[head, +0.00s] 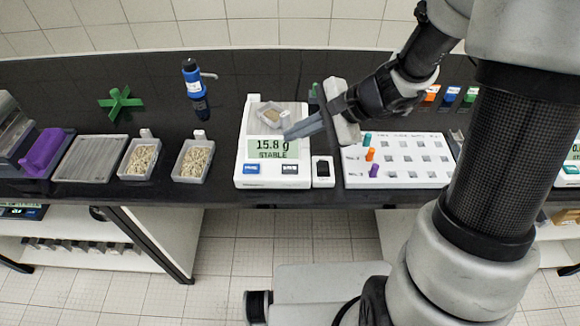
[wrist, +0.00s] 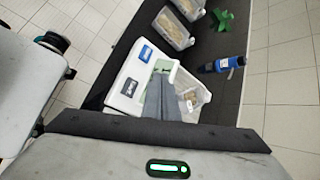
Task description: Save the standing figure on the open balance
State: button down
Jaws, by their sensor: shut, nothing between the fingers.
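The open balance (head: 240,155) is white and stands on the black bench in the head view. Its green display (head: 272,148) reads 15.8 g and STABLE. A small clear tray with grains (head: 270,117) sits on its pan. Two buttons are on its front, a blue one (head: 251,169) and a dark one (head: 290,169); their labels are too small to read. My gripper (head: 289,136) is shut and empty, its fingertips over the display's right side from this view. In the wrist view my gripper (wrist: 160,82) covers part of the balance (wrist: 112,72), and the blue button (wrist: 145,53) and dark button (wrist: 128,87) show.
A small black-screened device (head: 323,171) stands right of the balance. A white rack (head: 405,181) with several coloured vials is further right. Trays of grains (head: 193,160), a blue bottle (head: 194,80) and a green cross-shaped piece (head: 119,103) are on the left.

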aim_at(295, 169)
notch_tip(295, 169, down, 8)
jog(key=b, duration=0.6)
jog(key=shift+f+b, duration=0.25)
jog(key=shift+b, duration=0.15)
jog(key=shift+f, duration=0.1)
dwell(1.4)
jog(key=shift+f+b, duration=0.3)
jog(key=shift+b, duration=0.25)
jog(key=shift+f+b, duration=0.45)
jog(key=shift+b, duration=0.1)
dwell(0.4)
jog(key=shift+r+p, duration=0.6)
jog(key=shift+r, duration=0.3)
jog(key=shift+r, duration=0.1)
notch_tip(295, 169, up, 5)
jog(key=p, duration=0.3)
jog(key=shift+f+p, duration=0.2)
jog(key=shift+p, duration=0.15)
jog(key=shift+r, duration=0.1)
